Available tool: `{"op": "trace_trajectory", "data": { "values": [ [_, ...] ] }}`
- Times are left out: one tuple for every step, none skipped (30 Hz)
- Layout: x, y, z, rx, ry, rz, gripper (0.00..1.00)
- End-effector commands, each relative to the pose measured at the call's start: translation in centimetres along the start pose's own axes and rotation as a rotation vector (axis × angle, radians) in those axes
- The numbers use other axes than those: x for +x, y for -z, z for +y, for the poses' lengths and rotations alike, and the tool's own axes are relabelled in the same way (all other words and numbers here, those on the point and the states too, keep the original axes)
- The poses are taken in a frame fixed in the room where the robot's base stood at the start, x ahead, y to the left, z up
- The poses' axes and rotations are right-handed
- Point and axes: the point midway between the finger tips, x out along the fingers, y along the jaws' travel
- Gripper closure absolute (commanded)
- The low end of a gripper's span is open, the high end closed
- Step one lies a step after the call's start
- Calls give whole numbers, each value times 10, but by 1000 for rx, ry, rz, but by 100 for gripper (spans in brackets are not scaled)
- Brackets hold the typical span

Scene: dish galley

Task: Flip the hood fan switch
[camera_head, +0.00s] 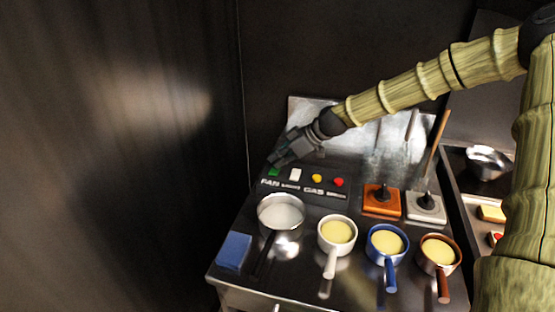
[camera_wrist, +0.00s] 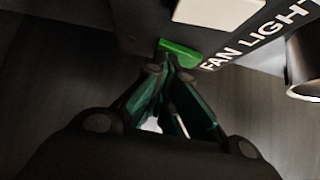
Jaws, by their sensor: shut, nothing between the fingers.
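The green fan switch (camera_head: 273,171) sits at the left end of the control panel, above the printed word FAN. In the wrist view the green switch (camera_wrist: 181,50) is just beyond my fingertips, beside the FAN lettering. My gripper (camera_head: 276,160) is shut and empty, reaching down from the upper right to the switch. In the wrist view its fingertips (camera_wrist: 165,64) meet at the switch's near edge. They look very close to it; I cannot tell whether they touch.
A white switch (camera_head: 295,174), a yellow knob (camera_head: 317,178) and a red knob (camera_head: 338,182) lie right of the green one. A steel pot (camera_head: 263,216) and several small saucepans stand in front. A blue block (camera_head: 234,250) lies at the front left. A dark wall rises left.

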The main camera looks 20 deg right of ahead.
Motion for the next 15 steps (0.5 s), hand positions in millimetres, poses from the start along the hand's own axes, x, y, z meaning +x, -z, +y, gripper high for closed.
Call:
{"op": "trace_trajectory", "data": {
  "values": [
    [5, -11, -7, 7, 13, -12, 100],
    [5, -11, -8, 7, 14, -13, 100],
    [5, -12, -10, 8, 15, -13, 100],
    [5, -12, -12, 8, 16, -14, 100],
    [6, -12, -14, 8, 18, -14, 100],
    [6, -12, -16, 9, 19, -15, 100],
    [6, -12, -17, 9, 19, -15, 100],
    [6, -12, -17, 9, 20, -15, 100],
    [6, -12, -18, 10, 20, -15, 100],
    [5, -12, -18, 10, 20, -15, 100],
    [5, -11, -18, 9, 20, -15, 100],
    [4, -10, -18, 9, 21, -15, 100],
    [3, -8, -18, 9, 21, -15, 100],
    [1, -6, -18, 8, 21, -14, 100],
    [-2, -3, -17, 7, 20, -13, 100]
  ]
}}
